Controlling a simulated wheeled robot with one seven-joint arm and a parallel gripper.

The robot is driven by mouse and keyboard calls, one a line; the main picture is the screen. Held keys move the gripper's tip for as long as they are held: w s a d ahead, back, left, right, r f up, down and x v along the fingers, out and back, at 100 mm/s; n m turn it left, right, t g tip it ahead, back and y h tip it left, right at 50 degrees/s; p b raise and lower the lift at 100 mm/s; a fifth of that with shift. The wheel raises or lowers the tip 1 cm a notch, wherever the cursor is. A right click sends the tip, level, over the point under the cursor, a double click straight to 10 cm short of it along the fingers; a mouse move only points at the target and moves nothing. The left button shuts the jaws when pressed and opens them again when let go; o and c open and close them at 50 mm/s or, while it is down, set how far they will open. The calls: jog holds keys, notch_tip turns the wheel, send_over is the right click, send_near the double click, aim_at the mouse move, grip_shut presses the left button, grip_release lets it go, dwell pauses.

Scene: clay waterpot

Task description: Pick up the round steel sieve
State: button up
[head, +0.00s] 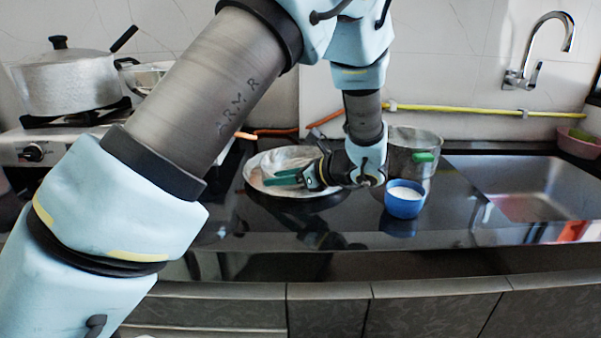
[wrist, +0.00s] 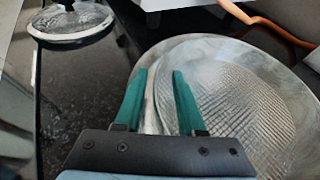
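The round steel sieve (head: 277,160) lies on the black counter, left of the blue cup in the head view. In the wrist view the sieve (wrist: 245,110) fills the right side, with its shallow bowl and textured mesh showing. My gripper (head: 270,177) is low over the sieve, its green fingers pointing left. In the wrist view my gripper (wrist: 159,74) is open, with a clear gap between the fingers. The sieve's left rim shows between and below the fingers; I cannot tell whether they touch it. My gripper hides part of the sieve.
A blue cup (head: 404,201) of white contents and a steel pot (head: 413,150) stand right of my gripper. A sink (head: 525,190) is farther right. A stove (head: 60,145) with a large pot (head: 68,80) is left. A glass lid (wrist: 75,22) lies upper left; an orange hose (wrist: 265,22) runs behind.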

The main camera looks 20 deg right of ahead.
jog(key=shift+c, duration=0.4)
grip_shut()
dwell(0.9)
